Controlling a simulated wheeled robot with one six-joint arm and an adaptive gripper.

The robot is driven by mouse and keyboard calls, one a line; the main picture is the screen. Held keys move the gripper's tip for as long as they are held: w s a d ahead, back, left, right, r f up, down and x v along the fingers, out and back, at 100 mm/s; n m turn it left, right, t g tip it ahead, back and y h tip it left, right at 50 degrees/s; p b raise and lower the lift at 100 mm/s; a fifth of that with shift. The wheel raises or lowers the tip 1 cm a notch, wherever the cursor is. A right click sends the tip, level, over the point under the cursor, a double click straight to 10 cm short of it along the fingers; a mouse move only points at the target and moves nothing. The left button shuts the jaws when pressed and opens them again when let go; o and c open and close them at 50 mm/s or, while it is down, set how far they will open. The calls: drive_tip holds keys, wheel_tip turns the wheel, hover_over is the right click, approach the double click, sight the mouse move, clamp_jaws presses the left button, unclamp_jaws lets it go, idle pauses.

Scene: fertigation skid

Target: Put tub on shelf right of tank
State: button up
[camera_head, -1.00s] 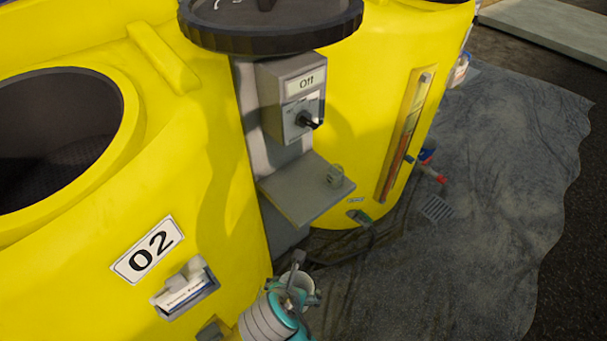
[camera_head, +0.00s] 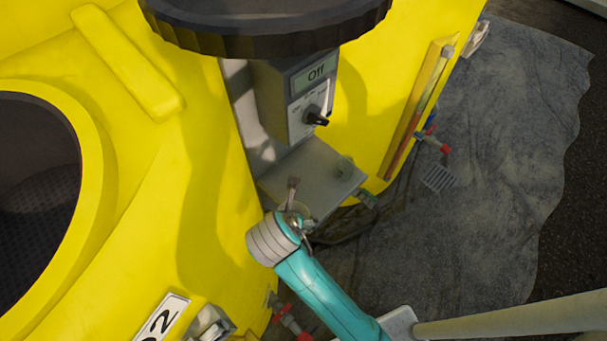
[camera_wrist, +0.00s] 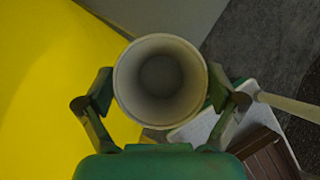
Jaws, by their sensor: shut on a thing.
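The tub, a pale round cup open at the top, is held in my gripper (camera_head: 296,211). In the wrist view the tub (camera_wrist: 160,72) stands between the two green fingers of my gripper (camera_wrist: 160,90), and its inside looks empty. The shelf, a grey flat plate (camera_head: 315,170), juts out below a grey control box, right of the yellow tank 02 (camera_head: 200,235). In the head view my gripper and the tub overlap the shelf's front left edge. I cannot tell whether the tub touches it. My wrist hides part of the tub.
The control box (camera_head: 303,100) reads "Off" and has a black knob. A black round lid (camera_head: 265,25) overhangs above. Red-handled valves (camera_head: 436,143) stick out low at right. The dark floor is open.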

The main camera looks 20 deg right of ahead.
drive_tip(key=w+d, duration=0.2)
drive_tip(key=w, duration=0.1)
drive_tip(key=w+d+f, duration=0.1)
drive_tip(key=w+d, duration=0.1)
drive_tip(key=w, duration=0.2)
drive_tip(key=w+d, duration=0.3)
drive_tip(key=shift+w+f, duration=0.25)
drive_tip(key=shift+f, duration=0.1)
drive_tip(key=o, duration=0.8)
drive_tip(key=v, duration=1.2)
